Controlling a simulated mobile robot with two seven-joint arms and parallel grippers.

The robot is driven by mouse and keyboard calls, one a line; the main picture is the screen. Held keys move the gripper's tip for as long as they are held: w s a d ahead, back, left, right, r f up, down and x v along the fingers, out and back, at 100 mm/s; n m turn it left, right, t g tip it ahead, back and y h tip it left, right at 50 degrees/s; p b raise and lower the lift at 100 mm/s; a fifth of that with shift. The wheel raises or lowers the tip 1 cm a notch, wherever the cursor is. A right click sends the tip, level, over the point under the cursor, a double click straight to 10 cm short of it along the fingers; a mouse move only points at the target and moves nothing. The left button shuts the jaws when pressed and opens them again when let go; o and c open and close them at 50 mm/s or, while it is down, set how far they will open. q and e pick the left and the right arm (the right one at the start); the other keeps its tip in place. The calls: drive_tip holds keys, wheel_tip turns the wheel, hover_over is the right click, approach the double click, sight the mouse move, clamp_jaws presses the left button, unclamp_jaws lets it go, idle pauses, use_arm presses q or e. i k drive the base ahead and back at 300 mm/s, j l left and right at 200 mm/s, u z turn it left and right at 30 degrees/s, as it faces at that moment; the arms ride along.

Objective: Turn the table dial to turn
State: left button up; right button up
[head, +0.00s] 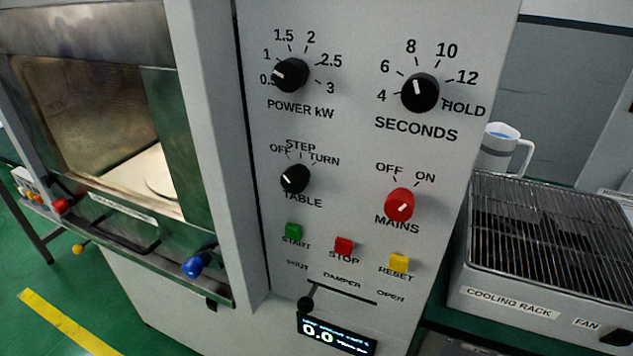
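The table dial (295,178) is a black round knob on the light grey front panel (350,140). The labels OFF, STEP and TURN run in an arc above it, and TABLE is printed below. Its white mark lies on the knob's left side, nearest OFF of the three labels; its exact setting is hard to read. Nothing touches or covers the dial. Neither of my grippers shows in the head view.
Around the dial are the power knob (290,75), seconds knob (420,93), red mains knob (400,204), green start (294,231), red stop (344,245) and yellow reset (399,262) buttons. A damper lever (306,303) and lit display (336,334) sit below. A cooling rack (545,235) stands right.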

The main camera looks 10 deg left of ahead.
sight(294, 180)
drive_tip(key=l+u, duration=0.2)
drive_tip(key=l, duration=1.1)
